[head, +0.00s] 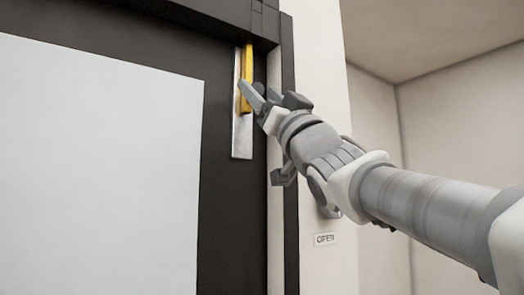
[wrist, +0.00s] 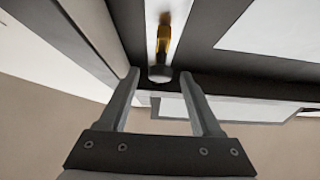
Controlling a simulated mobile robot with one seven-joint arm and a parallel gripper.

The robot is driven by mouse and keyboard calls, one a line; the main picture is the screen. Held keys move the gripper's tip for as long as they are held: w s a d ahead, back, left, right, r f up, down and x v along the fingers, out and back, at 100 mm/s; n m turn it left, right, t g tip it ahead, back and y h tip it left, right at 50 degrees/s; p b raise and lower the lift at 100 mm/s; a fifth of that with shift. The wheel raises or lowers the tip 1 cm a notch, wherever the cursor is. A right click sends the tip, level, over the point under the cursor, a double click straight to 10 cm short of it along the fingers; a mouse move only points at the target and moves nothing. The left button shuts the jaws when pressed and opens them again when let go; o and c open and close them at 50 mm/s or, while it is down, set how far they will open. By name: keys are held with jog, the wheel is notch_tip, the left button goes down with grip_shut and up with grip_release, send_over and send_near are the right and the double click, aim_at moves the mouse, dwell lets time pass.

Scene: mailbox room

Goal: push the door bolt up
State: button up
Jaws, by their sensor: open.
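The door bolt (head: 246,65) is a yellow bar on a silver plate (head: 242,137) at the upper right of the dark door. Its upper end reaches the top frame in the head view. My gripper (head: 251,90) is at the bolt's lower part, with its fingers partly over the plate. In the wrist view, the yellow bolt (wrist: 163,40) ends in a rounded grey knob (wrist: 160,73). The knob shows between the two spread fingertips of my gripper (wrist: 158,76). Nothing is held. I cannot tell whether a finger touches the bolt.
The dark door (head: 219,110) carries a large pale panel (head: 100,165). A dark frame (head: 205,18) runs above it. Room beyond that wall looks clear.

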jog(key=b+v, duration=0.6)
jog(key=v, duration=1)
jog(key=shift+s+f, duration=0.2)
jog(key=shift+s, duration=0.05)
jog(key=shift+d, duration=0.15)
